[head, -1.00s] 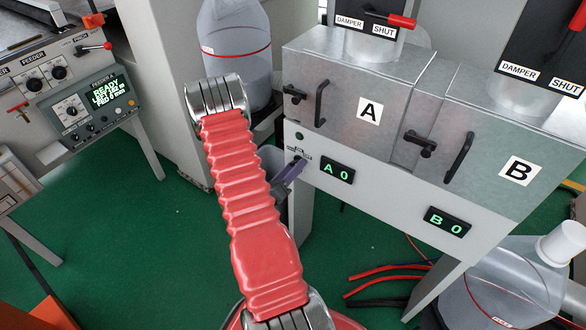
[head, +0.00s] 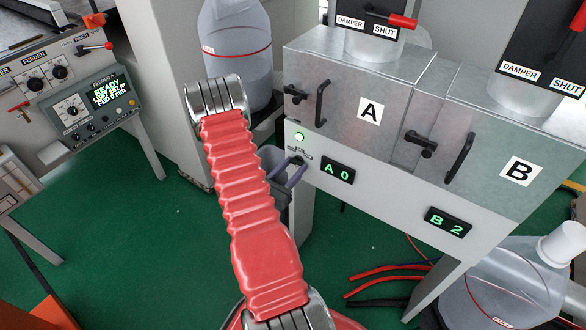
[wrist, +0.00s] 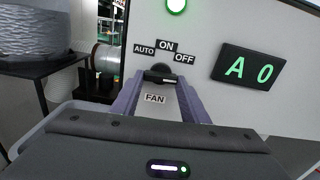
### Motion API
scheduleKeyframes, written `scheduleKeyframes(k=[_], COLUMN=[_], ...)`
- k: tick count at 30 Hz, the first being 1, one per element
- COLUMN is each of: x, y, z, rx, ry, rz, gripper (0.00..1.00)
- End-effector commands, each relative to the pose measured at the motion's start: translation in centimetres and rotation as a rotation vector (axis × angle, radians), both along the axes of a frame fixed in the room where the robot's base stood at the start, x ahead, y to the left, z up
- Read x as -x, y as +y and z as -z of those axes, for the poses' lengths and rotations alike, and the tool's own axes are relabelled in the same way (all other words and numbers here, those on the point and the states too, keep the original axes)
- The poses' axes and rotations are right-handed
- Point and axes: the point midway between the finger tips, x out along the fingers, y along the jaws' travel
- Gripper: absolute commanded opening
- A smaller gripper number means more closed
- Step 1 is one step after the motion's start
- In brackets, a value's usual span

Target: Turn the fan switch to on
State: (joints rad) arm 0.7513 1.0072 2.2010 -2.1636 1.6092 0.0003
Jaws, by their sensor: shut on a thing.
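The fan switch (wrist: 160,75) is a black knob on the pale panel, with AUTO, ON and OFF labels above it and a FAN label (wrist: 155,98) below. In the wrist view the purple fingers of my gripper (wrist: 160,82) stand on either side of the knob, shut on it. The fingertips partly cover it, and I cannot tell exactly where its pointer aims. In the head view my gripper (head: 291,172) reaches the panel at the switch. The round lamp (head: 299,136) above the switch glows; it is green in the wrist view (wrist: 176,5).
The A display (head: 338,171) reads 0 and the B display (head: 447,222) reads 2. Black door handles (head: 320,102) stick out above the switch. A clear jug (head: 235,55) stands behind my arm. Open green floor lies to the left.

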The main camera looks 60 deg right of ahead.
Motion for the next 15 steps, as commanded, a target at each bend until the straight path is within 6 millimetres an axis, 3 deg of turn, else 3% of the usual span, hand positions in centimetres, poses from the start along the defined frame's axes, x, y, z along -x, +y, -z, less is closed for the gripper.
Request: scheduleKeyframes(k=[15], x=[-0.08], y=[0.05], z=[0.29], rx=[0.000], ry=[-0.055], rz=[-0.004], gripper=[0.18])
